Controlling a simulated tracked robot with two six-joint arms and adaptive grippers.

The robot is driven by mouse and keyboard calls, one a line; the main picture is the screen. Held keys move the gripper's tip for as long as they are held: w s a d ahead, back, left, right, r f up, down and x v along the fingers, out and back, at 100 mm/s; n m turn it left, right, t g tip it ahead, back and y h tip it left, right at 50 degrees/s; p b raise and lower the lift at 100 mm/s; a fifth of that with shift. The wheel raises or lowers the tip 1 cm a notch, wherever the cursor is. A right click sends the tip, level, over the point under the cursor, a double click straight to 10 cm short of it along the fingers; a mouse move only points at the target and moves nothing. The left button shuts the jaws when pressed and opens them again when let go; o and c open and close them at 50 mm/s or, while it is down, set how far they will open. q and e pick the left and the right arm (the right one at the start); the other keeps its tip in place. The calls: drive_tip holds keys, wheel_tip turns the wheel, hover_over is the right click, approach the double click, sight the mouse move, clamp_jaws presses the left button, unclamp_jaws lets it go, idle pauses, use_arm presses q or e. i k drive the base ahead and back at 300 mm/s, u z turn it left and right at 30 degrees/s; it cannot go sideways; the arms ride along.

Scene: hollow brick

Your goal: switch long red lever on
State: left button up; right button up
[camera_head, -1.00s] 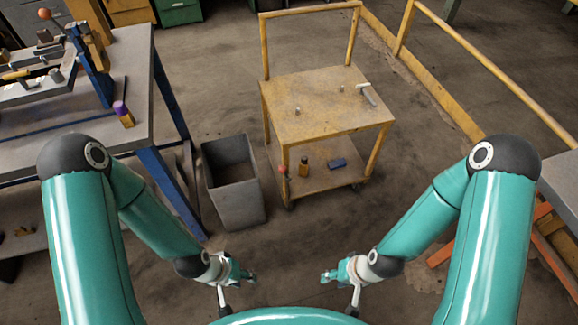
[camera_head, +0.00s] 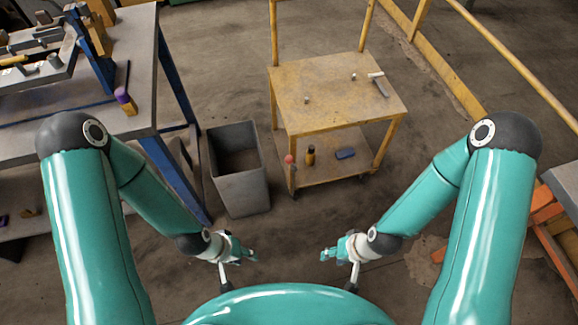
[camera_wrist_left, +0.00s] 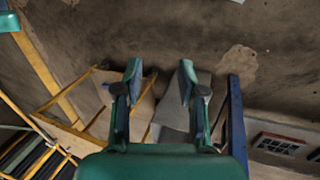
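I cannot make out a long red lever for certain in either view. A small red ball (camera_head: 290,158) on a thin stem shows at the cart's front left leg. A red-edged panel (camera_wrist_left: 279,144) lies at the lower right of the left wrist view. My left gripper (camera_head: 252,256) hangs low in front of my body, far from both. In the left wrist view its two fingers (camera_wrist_left: 160,85) stand apart with nothing between them. My right gripper (camera_head: 328,254) hangs low opposite it, holding nothing I can see; its fingers are too small to judge.
A yellow cart (camera_head: 335,92) with a hammer (camera_head: 378,84) on top stands ahead. A grey bin (camera_head: 237,170) is left of it, beside a blue-legged workbench (camera_head: 140,70). A yellow railing (camera_head: 490,45) runs along the right. Floor before the cart is clear.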

sight(289, 159)
drive_tip(key=u, duration=1.05)
drive_tip(key=k, duration=1.05)
drive_tip(key=z, duration=1)
drive_tip(key=i, duration=1)
drive_tip(key=z, duration=0.1)
